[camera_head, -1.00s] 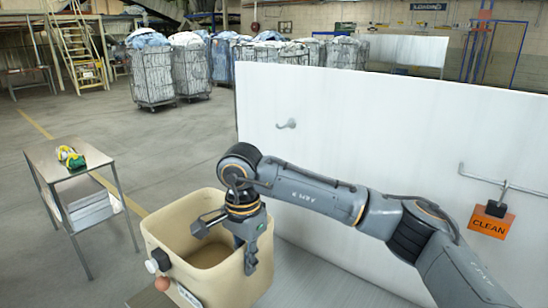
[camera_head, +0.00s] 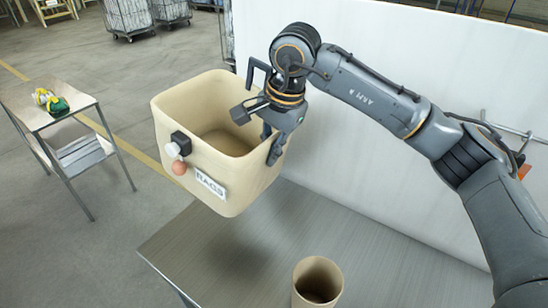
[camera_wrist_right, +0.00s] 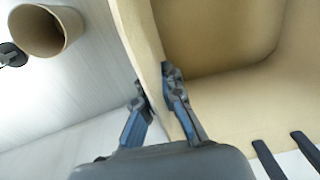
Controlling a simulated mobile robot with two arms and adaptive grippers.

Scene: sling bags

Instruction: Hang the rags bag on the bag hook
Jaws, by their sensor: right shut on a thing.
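The rags bag (camera_head: 225,185) is a beige open-topped bin with a RAGS label on its front, in the head view left of centre. It hangs above the metal table, slightly tilted. My right gripper (camera_head: 259,131) is shut on its right rim wall. In the right wrist view, the gripper (camera_wrist_right: 157,97) has one finger on each side of the beige wall (camera_wrist_right: 143,45). The bag hook is not visible now; my right arm crosses the white panel (camera_head: 375,35) where it showed earlier. My left gripper is not in view.
A beige cylinder (camera_head: 318,283) stands on the metal table (camera_head: 230,255) below the bag; it also shows in the wrist view (camera_wrist_right: 45,30). A side table (camera_head: 35,115) with gloves (camera_head: 50,101) stands at left. A bar (camera_head: 508,130) is on the panel at right.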

